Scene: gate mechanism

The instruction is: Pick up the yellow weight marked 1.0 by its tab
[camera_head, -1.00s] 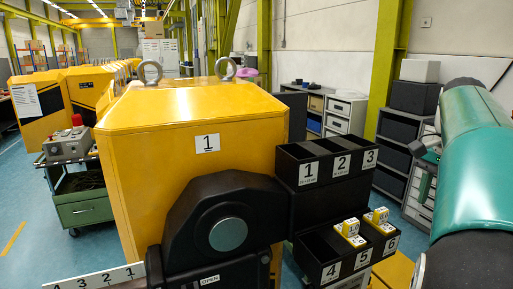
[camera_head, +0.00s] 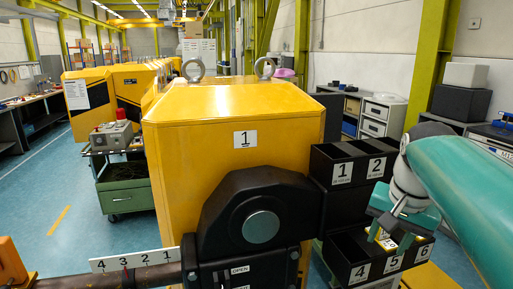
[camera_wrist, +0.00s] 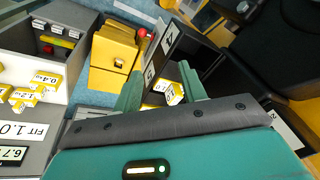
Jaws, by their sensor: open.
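My gripper (camera_head: 389,230) is open and points down over the front row of black bins. In the wrist view its two green fingers (camera_wrist: 160,72) stand apart with nothing held between them. A yellow weight with a white top (camera_wrist: 172,93) shows between and beyond the fingers, inside a black bin. It also shows in the head view (camera_head: 388,243) under the gripper, in the bin marked 5. The bin marked 6 is partly hidden by my arm.
The black bin rack (camera_head: 343,172) has upright walls close around the fingers. The yellow cabinet with its black mechanism (camera_head: 258,215) stands to the left. In the wrist view, more yellow weights (camera_wrist: 28,97) sit on a grey surface at left.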

